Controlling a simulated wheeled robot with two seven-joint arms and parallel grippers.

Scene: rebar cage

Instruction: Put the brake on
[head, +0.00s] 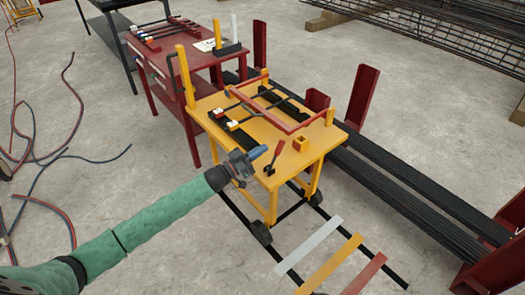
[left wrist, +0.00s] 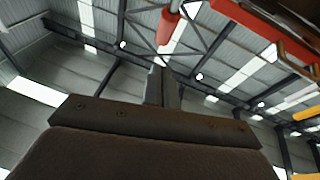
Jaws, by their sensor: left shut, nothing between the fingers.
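The yellow cart (head: 228,155) stands on wheels in the middle of the head view. A small lever with a red handle (head: 278,152) rises from a dark base at the cart's near edge, tilted to the right at its top. My left gripper (head: 258,153) is just left of this lever, at about the cart's edge. It is shut and empty, and it looks apart from the lever. In the left wrist view, its shut fingers (left wrist: 161,88) point up towards a red rounded bar (left wrist: 167,26), which looks like the lever's handle. My right gripper is not in view.
A red table (head: 160,57) stands behind. Long dark bars (head: 405,190) run along the right. Coloured strips (head: 331,262) lie on the floor in front.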

